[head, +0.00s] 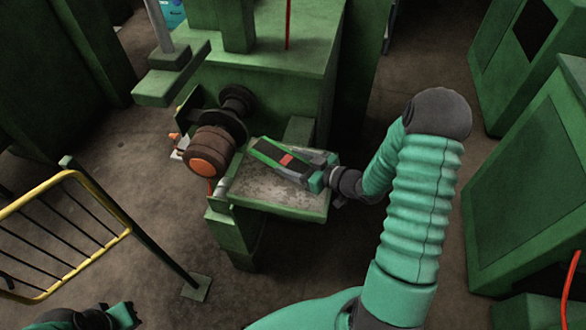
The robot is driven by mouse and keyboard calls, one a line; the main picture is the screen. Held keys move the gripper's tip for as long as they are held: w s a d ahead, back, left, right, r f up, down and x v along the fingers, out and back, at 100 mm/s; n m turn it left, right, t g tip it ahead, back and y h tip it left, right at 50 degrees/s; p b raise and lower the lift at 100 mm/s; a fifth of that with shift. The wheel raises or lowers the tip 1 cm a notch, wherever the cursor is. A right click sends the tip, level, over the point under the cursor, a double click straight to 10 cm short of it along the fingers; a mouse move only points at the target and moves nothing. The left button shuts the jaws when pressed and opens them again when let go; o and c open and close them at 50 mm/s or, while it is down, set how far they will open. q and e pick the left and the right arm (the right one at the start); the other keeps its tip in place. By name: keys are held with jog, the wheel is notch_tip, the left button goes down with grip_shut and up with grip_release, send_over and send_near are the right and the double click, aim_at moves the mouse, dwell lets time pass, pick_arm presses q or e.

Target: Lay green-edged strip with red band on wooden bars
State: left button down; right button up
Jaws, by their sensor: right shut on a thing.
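The green-edged strip (268,152) is dark with a red band (286,160) across its middle. My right gripper (314,178) is shut on its right end and holds it tilted over the grey shelf of the green machine. I cannot tell whether the strip touches the shelf. The wooden bars (209,143) appear as a brown, barrel-like drum with an orange end face, just left of the strip's far end. A gap shows between them. My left gripper (122,314) is partly in view at the bottom left edge, and its jaws are unclear.
The grey shelf (265,191) has a green rim and juts out below the strip. A yellow rail (75,198) with black bars stands at left. Green cabinets (530,180) stand at right.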

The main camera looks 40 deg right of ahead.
jog(key=f, duration=0.1)
jog(key=a+f, duration=0.1)
jog(key=f, duration=0.1)
jog(key=shift+w+a, duration=0.15)
jog(key=shift+a+f, duration=0.15)
jog(key=shift+d+f, duration=0.15)
jog(key=shift+d, duration=0.1)
jog(key=o, duration=1.2)
jog(key=shift+d, duration=0.15)
jog(key=o, duration=0.4)
jog(key=shift+d, duration=0.15)
jog(key=shift+c, duration=0.2)
pick_arm(q)
jog(key=shift+w+a, duration=0.1)
jog(key=shift+a, duration=0.25)
